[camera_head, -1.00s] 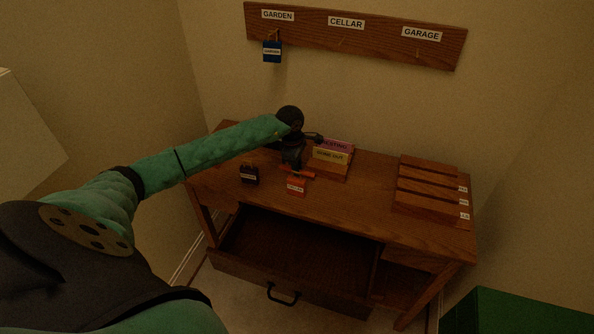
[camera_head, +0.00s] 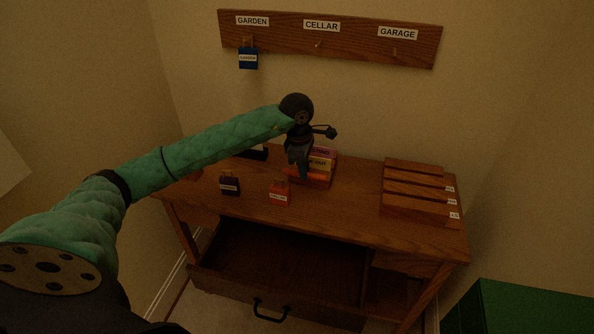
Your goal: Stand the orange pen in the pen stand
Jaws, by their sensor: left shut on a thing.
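The orange pen (camera_head: 315,180) lies roughly level across the jaws of my left gripper (camera_head: 301,172), which is shut on it. The gripper points down over the back middle of the desk, in front of the card box. The pen's left part is mostly hidden by the fingers. I cannot clearly make out a pen stand; a dark object (camera_head: 258,153) shows partly behind my left forearm, and I cannot tell what it is. My right gripper is out of view.
The card box (camera_head: 325,164) stands close behind the gripper. A red-tagged block (camera_head: 279,196) and a dark block (camera_head: 229,187) stand near the desk's front edge. Stepped wooden trays (camera_head: 418,191) are at right. The drawer (camera_head: 285,292) is open. A blue tag (camera_head: 248,58) hangs under GARDEN.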

